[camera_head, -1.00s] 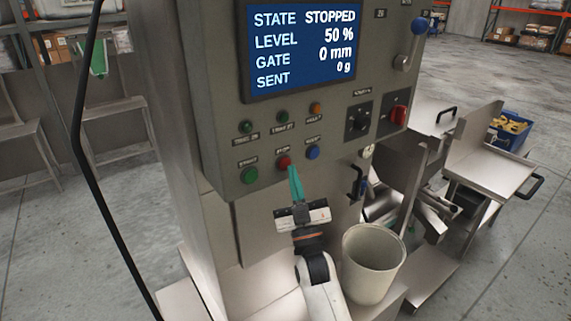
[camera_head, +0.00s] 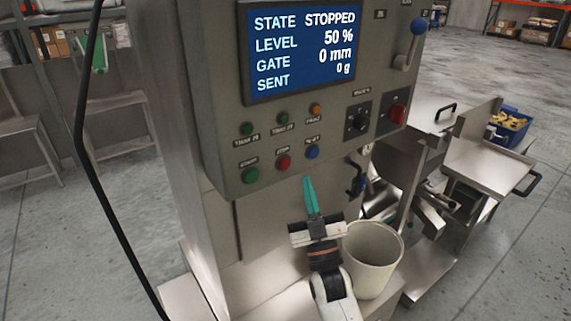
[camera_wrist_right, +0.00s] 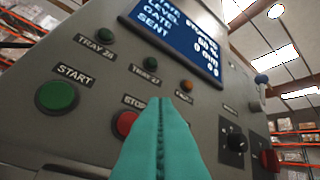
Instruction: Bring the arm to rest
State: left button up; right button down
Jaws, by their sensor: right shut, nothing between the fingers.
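My right gripper (camera_head: 310,196) shows in the head view as a white wrist with narrow teal fingers pointing up. The fingers are shut with nothing between them. They are in front of the weigher's control panel (camera_head: 222,130), below the blue button (camera_head: 312,152) and apart from it. In the right wrist view the shut teal fingers (camera_wrist_right: 161,125) cover part of the panel beside the red stop button (camera_wrist_right: 125,122). The green start button (camera_wrist_right: 57,96) is to the left. The screen (camera_head: 300,50) reads STOPPED, level 50 %, gate 0 mm, sent 0 g. My left gripper is not in view.
A pale bucket (camera_head: 372,262) stands right beside my right wrist. A black-handled latch (camera_head: 356,178) is on the machine's side. Metal trays (camera_head: 485,165) and a blue bin (camera_head: 512,125) are to the right. Open concrete floor lies at the left.

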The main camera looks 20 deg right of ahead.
notch_tip(320, 180, down, 33)
jog(key=a+g+b, duration=0.2)
jog(key=g, duration=0.7)
jog(key=s+f+g, duration=0.4)
jog(key=s+f, duration=0.3)
jog(key=f, duration=0.4)
jog(key=s+f+g, duration=0.3)
jog(key=s+f, duration=0.4)
jog(key=f, duration=0.4)
jog(key=s+d+f+g, duration=0.2)
jog(key=s+f, duration=0.3)
jog(key=s, duration=0.6)
jog(key=s+d+f+m+g+b, duration=0.1)
jog(key=s+f+g, duration=0.3)
jog(key=s, duration=0.7)
jog(key=s+d+f+g+h+b, duration=0.1)
jog(key=s+d+f+g, duration=0.2)
jog(key=s+f, duration=0.5)
jog(key=s+d, duration=0.1)
jog(key=s, duration=0.2)
jog(key=shift+s+f+m+g, duration=0.2)
jog(key=shift+m+g, duration=0.1)
jog(key=shift+m, duration=0.1)
jog(key=shift+a, duration=0.1)
